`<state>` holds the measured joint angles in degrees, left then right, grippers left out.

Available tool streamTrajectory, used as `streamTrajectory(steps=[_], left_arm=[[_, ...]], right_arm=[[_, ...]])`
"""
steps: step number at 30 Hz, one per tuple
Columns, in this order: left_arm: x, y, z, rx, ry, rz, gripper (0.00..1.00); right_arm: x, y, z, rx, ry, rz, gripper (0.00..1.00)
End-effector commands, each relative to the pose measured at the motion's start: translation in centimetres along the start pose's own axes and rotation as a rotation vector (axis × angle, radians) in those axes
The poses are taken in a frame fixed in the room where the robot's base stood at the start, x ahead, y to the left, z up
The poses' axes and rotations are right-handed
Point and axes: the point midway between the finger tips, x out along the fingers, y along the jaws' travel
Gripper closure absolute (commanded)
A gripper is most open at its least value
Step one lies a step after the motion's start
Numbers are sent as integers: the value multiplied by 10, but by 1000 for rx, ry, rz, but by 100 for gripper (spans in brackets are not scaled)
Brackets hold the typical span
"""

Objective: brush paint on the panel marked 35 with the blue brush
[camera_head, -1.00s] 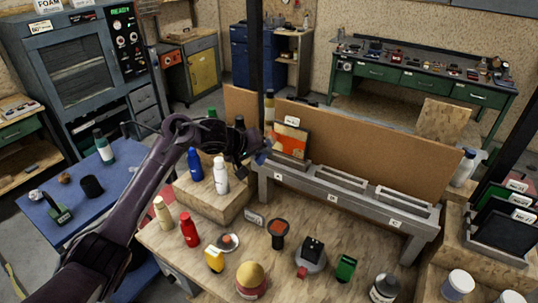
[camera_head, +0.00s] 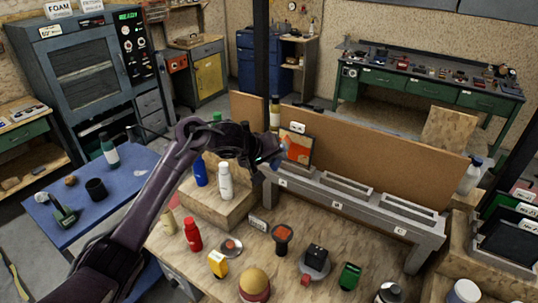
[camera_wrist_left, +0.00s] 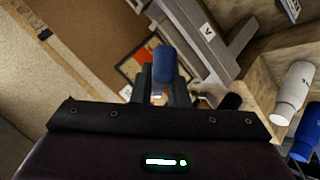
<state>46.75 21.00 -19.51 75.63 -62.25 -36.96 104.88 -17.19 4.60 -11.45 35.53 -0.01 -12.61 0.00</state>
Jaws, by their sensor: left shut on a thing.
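My left gripper (camera_head: 272,160) is shut on the blue brush (camera_wrist_left: 164,66), which points away from the wrist. In the head view the blue of the brush (camera_head: 281,157) is at the left edge of a panel with orange paint (camera_head: 299,149). I cannot tell whether it touches. The panel stands upright at the left end of the grey rack (camera_head: 354,205), with a small tag (camera_head: 297,127) above it, too small to read. In the left wrist view the panel (camera_wrist_left: 131,68) is partly hidden behind the brush and fingers. My right gripper is not in view.
White (camera_head: 225,182) and blue (camera_head: 200,170) bottles stand on a wooden block left of the rack. The bench holds a red bottle (camera_head: 192,235), a yellow container (camera_head: 217,263) and a cup with orange paint (camera_head: 282,234). Dark panels (camera_head: 508,240) stand at the right.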

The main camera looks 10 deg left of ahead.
Motion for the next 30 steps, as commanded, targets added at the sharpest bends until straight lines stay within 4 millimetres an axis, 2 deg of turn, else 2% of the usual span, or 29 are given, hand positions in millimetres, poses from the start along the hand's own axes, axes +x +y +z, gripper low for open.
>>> streamTrajectory(steps=[8,18,30], left_arm=[[2,7,7,0,0,0,100],[9,29,26,1,-1,0,100],[13,43,40,1,0,1,100]], right_arm=[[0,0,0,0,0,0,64],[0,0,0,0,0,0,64],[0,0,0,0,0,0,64]])
